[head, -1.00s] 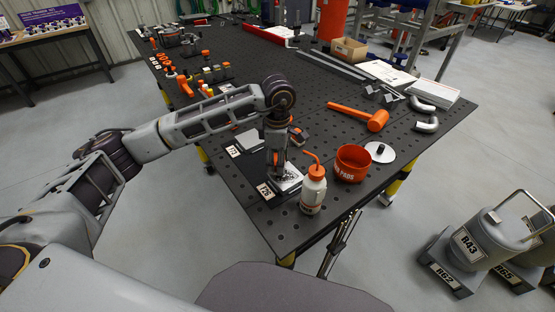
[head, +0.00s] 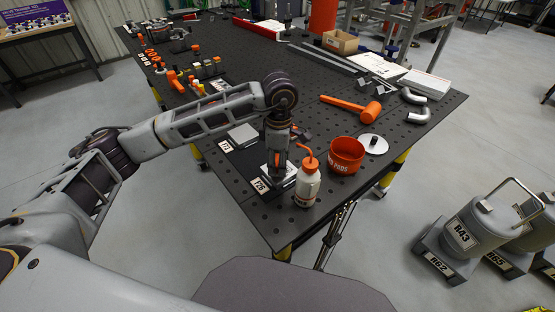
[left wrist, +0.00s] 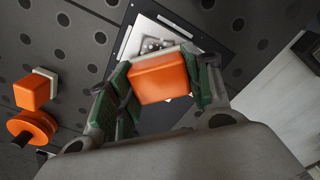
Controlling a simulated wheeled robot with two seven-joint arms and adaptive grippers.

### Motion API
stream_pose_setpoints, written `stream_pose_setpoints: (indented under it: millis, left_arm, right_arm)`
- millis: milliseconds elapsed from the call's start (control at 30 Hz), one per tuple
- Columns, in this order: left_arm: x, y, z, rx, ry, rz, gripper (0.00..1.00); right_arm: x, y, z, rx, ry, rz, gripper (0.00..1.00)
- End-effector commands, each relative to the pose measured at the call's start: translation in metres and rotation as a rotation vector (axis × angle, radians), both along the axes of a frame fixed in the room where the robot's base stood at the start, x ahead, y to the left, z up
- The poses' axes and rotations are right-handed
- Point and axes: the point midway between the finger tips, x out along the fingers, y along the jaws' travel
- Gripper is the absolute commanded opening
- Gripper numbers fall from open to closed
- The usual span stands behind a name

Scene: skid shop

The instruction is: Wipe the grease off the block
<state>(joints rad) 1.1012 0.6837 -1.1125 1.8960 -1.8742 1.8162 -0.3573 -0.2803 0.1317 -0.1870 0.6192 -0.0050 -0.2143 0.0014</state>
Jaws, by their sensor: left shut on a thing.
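The block (head: 287,181) is a pale metal piece on a dark base with a numbered tag, near the table's front edge. In the left wrist view its metal top (left wrist: 148,34) shows dark marks, partly covered by what I hold. My left gripper (head: 277,170) points down over the block. It is shut on an orange pad (left wrist: 160,78), gripped between its two fingers (left wrist: 160,85). The pad's underside is hidden, so I cannot tell whether it touches the block. My right gripper is not in view.
A white bottle with an orange spout (head: 307,185) stands close right of the block. Beyond it are an orange pads tub (head: 346,156), a round lid (head: 373,144) and an orange mallet (head: 355,106). A second plate (head: 243,134) lies behind left.

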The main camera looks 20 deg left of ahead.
Motion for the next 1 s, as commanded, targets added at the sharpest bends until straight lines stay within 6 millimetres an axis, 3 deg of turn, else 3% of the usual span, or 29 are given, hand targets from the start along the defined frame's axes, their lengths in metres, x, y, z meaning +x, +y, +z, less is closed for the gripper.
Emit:
stream_pose_setpoints:
  millis: [1000]
  left_arm:
    - [-0.023,-0.029,-0.004,0.001,0.001,-0.001,0.3]
  right_arm:
    - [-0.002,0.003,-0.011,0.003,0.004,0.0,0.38]
